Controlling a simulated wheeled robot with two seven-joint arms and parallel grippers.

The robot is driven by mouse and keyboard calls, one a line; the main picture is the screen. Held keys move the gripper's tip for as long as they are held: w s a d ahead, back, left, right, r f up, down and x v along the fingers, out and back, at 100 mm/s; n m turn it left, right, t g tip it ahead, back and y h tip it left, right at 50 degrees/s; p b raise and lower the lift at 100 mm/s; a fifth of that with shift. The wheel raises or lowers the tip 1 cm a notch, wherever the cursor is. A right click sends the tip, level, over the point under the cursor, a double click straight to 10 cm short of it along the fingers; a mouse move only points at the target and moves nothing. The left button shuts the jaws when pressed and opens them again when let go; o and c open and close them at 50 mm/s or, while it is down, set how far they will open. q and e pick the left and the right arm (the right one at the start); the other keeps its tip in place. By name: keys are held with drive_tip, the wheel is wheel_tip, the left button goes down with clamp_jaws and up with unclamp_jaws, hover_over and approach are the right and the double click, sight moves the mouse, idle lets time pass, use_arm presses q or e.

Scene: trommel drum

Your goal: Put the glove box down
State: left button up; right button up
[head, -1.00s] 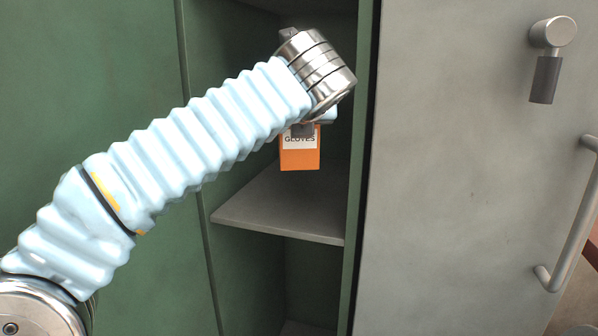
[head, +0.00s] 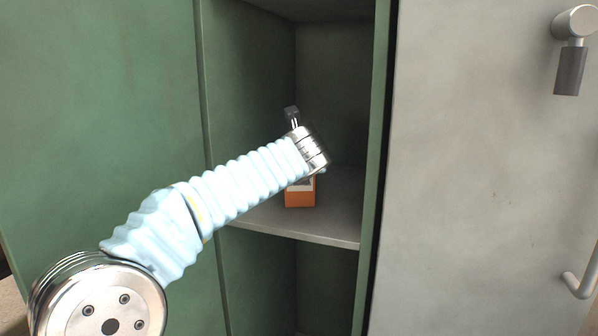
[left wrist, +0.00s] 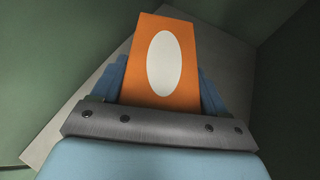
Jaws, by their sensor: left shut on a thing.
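The glove box (head: 300,197) is an orange carton inside the green cabinet, at the middle shelf (head: 330,225). I cannot tell whether its base touches the shelf or hangs just above it. In the left wrist view the glove box (left wrist: 165,60) shows an orange face with a white oval. My left gripper (left wrist: 163,88) is shut on it, with blue fingers on both sides. In the head view my left wrist hides the fingers and the box's upper part. My right gripper is not in view.
The green cabinet wall (head: 100,100) stands left of the opening. A grey door (head: 480,160) with a handle is at the right. The shelf is bare around the box, and open space lies below it.

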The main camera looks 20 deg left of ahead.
use_arm(q)
drive_tip(key=o, duration=1.3)
drive_tip(key=shift+f, duration=0.1)
drive_tip(key=shift+r, duration=0.2)
drive_tip(key=v, duration=1.2)
